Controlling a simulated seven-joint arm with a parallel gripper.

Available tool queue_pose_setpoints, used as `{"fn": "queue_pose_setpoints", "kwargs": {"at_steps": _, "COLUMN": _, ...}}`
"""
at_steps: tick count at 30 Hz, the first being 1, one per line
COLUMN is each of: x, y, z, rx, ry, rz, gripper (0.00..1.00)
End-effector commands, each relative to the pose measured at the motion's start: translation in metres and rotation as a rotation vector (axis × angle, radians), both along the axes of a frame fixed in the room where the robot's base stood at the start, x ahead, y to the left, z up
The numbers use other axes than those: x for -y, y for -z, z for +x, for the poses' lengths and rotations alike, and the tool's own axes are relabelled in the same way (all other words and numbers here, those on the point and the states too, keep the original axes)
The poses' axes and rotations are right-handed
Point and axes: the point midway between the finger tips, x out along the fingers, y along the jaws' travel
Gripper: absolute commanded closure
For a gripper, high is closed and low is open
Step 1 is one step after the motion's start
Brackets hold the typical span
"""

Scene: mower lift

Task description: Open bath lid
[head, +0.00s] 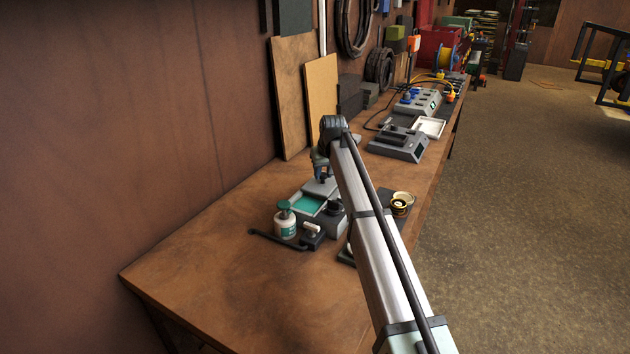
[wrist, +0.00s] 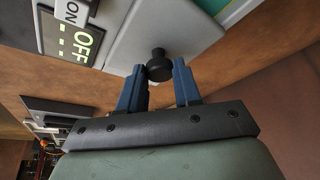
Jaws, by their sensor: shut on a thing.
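The bath (head: 291,206) is a small grey unit on the bench with a teal interior showing in the head view. Its grey lid (head: 318,187) lies flat beside the teal opening on the far side. In the wrist view the lid (wrist: 165,28) fills the upper middle, with a black knob (wrist: 159,67) on its edge. My gripper (wrist: 160,76) has its blue fingers on either side of this knob, shut on it. In the head view my gripper (head: 322,173) is above the lid, partly hidden by my arm.
Gold-rimmed tins (head: 401,203) are to the right. An OFF display (wrist: 77,42) shows in the wrist view. The bench's near left is clear.

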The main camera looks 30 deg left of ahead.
Motion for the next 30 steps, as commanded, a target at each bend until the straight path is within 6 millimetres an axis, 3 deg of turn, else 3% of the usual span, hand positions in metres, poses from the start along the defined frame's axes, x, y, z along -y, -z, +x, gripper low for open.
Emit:
{"fn": "queue_pose_setpoints", "kwargs": {"at_steps": 2, "x": -0.001, "y": -0.001, "z": 0.008, "rx": 0.001, "ry": 0.0, "rz": 0.002, "gripper": 1.0}}
{"fn": "queue_pose_setpoints", "kwargs": {"at_steps": 9, "x": 0.0, "y": -0.001, "z": 0.007, "rx": 0.001, "ry": 0.0, "rz": 0.003, "gripper": 1.0}}
{"fn": "queue_pose_setpoints", "kwargs": {"at_steps": 10, "x": 0.0, "y": -0.001, "z": 0.007, "rx": 0.001, "ry": 0.0, "rz": 0.003, "gripper": 0.66}}
{"fn": "queue_pose_setpoints", "kwargs": {"at_steps": 18, "x": 0.0, "y": 0.0, "z": 0.006, "rx": 0.0, "ry": 0.0, "rz": 0.001, "gripper": 0.42}}
{"fn": "queue_pose_setpoints", "kwargs": {"at_steps": 30, "x": 0.003, "y": -0.01, "z": 0.003, "rx": 0.001, "ry": 0.0, "rz": 0.002, "gripper": 0.42}}
